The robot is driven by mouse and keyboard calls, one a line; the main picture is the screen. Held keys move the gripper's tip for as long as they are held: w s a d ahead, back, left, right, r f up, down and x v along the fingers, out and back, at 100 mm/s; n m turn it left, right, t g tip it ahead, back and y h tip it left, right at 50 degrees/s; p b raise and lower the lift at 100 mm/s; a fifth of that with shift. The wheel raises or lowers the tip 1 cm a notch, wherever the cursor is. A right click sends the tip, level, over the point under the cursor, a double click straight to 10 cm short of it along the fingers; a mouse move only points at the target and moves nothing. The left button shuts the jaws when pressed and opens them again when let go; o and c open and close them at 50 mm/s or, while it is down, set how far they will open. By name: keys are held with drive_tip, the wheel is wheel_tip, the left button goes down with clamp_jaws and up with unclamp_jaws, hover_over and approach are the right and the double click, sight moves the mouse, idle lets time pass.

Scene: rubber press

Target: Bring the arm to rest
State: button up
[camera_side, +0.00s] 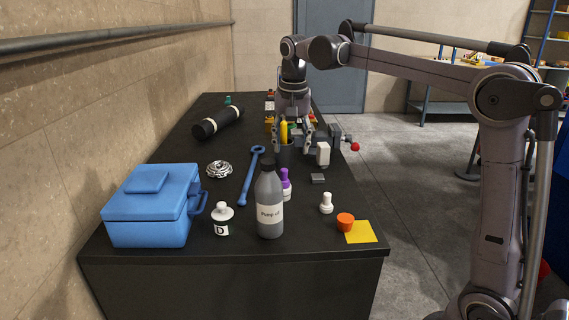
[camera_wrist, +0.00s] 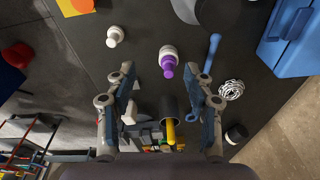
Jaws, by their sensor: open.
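My gripper (camera_side: 293,147) hangs from my arm over the far half of the black bench (camera_side: 325,228). Its fingers are spread apart. In the wrist view my gripper (camera_wrist: 161,75) has a clear gap between its two fingers, and nothing is clamped there. A dark cup (camera_side: 285,157) with a yellow object (camera_side: 284,132) standing in it is close by the fingers in the side view. In the wrist view the dark cup (camera_wrist: 168,103) and the yellow object (camera_wrist: 171,130) appear between the fingers. I cannot tell whether a finger touches the cup.
A grey press-like device with a red knob (camera_side: 355,147) stands right of my gripper. A purple-capped bottle (camera_side: 285,186), tall grey bottle (camera_side: 269,205), blue wrench (camera_side: 250,178) and blue toolbox (camera_side: 150,207) occupy the near bench.

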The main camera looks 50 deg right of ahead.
drive_tip(key=s+a+f+n+t, duration=0.3)
drive_tip(key=s+a+f+n, duration=0.1)
drive_tip(key=s, duration=0.5)
drive_tip(key=s+a+f+n+t+y, duration=0.1)
drive_tip(key=s+a+f+n+t, duration=0.2)
drive_tip(key=s+f+n, duration=0.3)
drive_tip(key=s+a+f, duration=0.1)
drive_tip(key=s+f, duration=0.1)
drive_tip(key=s, duration=0.1)
drive_tip(key=shift+s+a+f+n, duration=0.15)
drive_tip(key=shift+s+a+n, duration=0.15)
drive_tip(key=shift+a, duration=0.1)
